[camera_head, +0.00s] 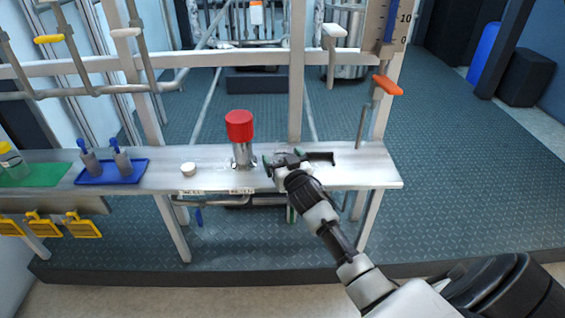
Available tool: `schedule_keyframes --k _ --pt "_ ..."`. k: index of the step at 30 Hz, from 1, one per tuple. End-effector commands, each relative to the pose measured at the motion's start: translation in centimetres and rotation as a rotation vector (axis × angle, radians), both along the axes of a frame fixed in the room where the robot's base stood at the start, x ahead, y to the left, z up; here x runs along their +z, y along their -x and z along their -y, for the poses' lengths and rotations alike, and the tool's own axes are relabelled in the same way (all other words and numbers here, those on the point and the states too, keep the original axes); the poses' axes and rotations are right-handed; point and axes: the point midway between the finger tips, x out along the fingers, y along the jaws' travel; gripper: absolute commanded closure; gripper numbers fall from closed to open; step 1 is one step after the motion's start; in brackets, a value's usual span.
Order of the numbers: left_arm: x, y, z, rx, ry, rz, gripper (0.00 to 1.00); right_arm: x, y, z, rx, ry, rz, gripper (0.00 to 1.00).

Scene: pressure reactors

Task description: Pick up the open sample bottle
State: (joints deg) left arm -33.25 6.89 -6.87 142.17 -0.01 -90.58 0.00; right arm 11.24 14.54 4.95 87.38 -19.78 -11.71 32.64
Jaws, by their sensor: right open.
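My right arm reaches in from the lower right, and its dark gripper (296,158) is over the right part of the metal shelf (370,167). The gripper is open, with its jaws spread left and right. I cannot make out the open sample bottle; the gripper and wrist hide part of the shelf there. A bottle with a yellow top (10,158) stands on the green mat (45,174) at the far left. My left gripper is not in view.
A blue tray (112,173) holds two grey bottles with blue tops. Yellow tags (45,226) hang below the shelf at left. Upright posts, a rail (240,57) and an orange-handled valve (387,85) stand behind. Shelf between cap and blue tray is clear.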

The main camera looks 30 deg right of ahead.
Motion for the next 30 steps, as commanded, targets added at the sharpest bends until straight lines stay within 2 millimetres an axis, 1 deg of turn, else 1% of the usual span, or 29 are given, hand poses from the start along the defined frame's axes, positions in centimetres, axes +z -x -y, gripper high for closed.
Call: schedule_keyframes --k 6,7,15,17,18,26,30 --pt "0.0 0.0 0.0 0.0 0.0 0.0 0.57 0.0 -0.1 0.0 0.0 0.0 -0.001 0.11" --pt "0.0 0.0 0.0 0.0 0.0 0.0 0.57 0.0 -0.1 0.0 0.0 0.0 -0.001 0.14" --pt "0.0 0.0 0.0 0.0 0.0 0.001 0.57 0.0 -0.1 0.0 0.0 0.0 -0.001 0.55" --pt "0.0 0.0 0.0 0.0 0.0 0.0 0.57 0.0 -0.1 0.0 0.0 0.0 -0.001 0.65" --pt "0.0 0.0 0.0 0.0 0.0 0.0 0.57 0.0 -0.1 0.0 0.001 0.0 0.0 0.67" --pt "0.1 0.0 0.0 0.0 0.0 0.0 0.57 0.2 -0.1 0.0 0.001 0.0 0.001 0.67" --pt "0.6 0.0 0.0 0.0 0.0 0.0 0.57 1.3 -0.1 0.0 0.001 0.0 0.001 0.67"
